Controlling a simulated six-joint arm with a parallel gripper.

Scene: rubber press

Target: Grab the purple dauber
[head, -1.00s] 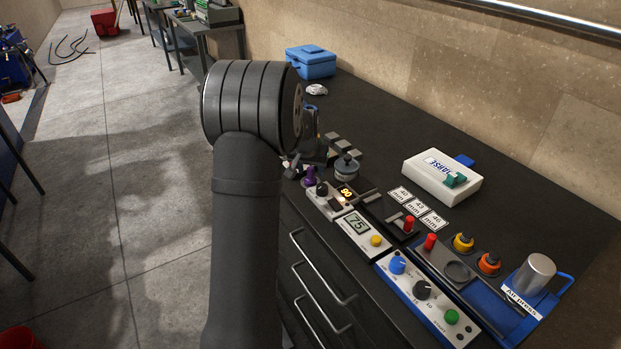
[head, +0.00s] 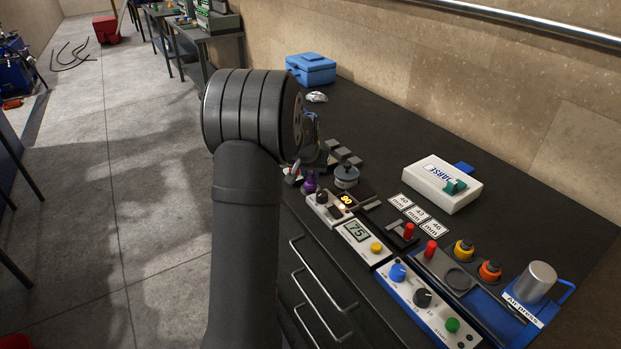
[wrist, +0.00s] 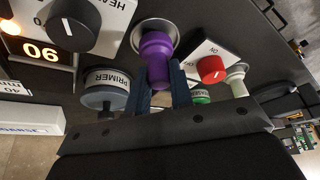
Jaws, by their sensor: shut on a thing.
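The purple dauber (wrist: 157,56) shows in the wrist view, with one end at a round metallic cup (wrist: 154,29). My gripper (wrist: 160,70) has its two dark blue fingers on either side of the dauber's near end, shut on it. Whether the dauber is still seated in the cup or lifted a little is hard to tell. In the head view the dauber (head: 310,183) shows small beside my arm, at the bench's left edge. My fingers are mostly hidden there.
A grey primer pot (wrist: 106,92) stands close beside the dauber, with a red-knob box (wrist: 212,64) on the other side. A white box (head: 443,183) and blue case (head: 311,69) stand further off.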

